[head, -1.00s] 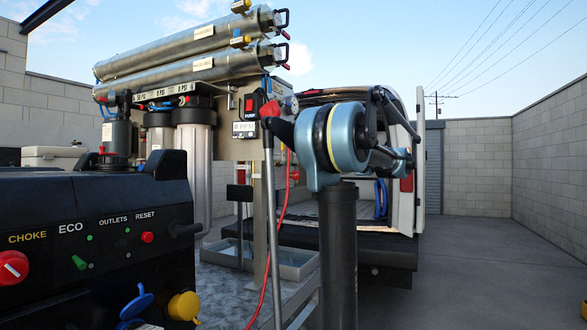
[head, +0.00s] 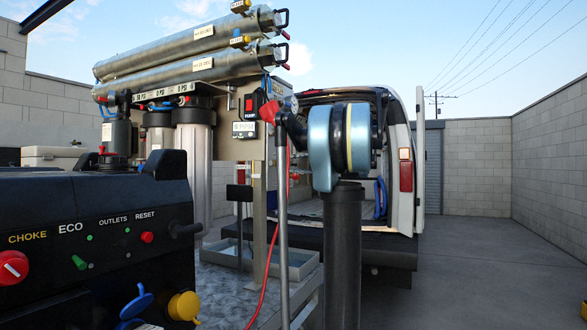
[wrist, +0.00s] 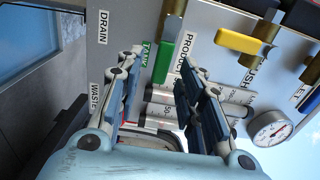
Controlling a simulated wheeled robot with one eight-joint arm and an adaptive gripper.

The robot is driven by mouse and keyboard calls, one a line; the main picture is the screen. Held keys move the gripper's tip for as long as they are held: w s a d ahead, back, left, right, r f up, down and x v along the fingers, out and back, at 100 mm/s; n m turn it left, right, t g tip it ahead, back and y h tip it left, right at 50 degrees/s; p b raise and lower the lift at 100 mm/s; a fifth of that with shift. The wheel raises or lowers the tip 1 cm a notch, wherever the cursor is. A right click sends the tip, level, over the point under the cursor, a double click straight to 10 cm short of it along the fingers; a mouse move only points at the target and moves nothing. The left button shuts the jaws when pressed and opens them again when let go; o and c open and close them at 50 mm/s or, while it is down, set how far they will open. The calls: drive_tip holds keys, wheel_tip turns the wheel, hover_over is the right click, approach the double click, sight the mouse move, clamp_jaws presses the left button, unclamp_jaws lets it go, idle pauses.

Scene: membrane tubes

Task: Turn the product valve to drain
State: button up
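A green TANK label (wrist: 145,53) is beside the handle, and a DRAIN label (wrist: 103,27) is farther left. My gripper (wrist: 161,60) is open, with a finger on each side of the handle area. I see no clear contact with the handle. In the head view my blue arm joint and dark column stand in front of the panel side; my gripper cannot be made out there.
A yellow valve handle (wrist: 240,41) and a round gauge (wrist: 269,128) sit right of the fingers. In the head view, steel membrane tubes (head: 190,45) top the rig, a black generator (head: 90,240) stands left, and a white van (head: 410,150) is behind.

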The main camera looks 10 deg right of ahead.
drive_tip(key=shift+w+a, duration=0.4)
drive_tip(key=shift+a, duration=0.2)
clamp_jaws()
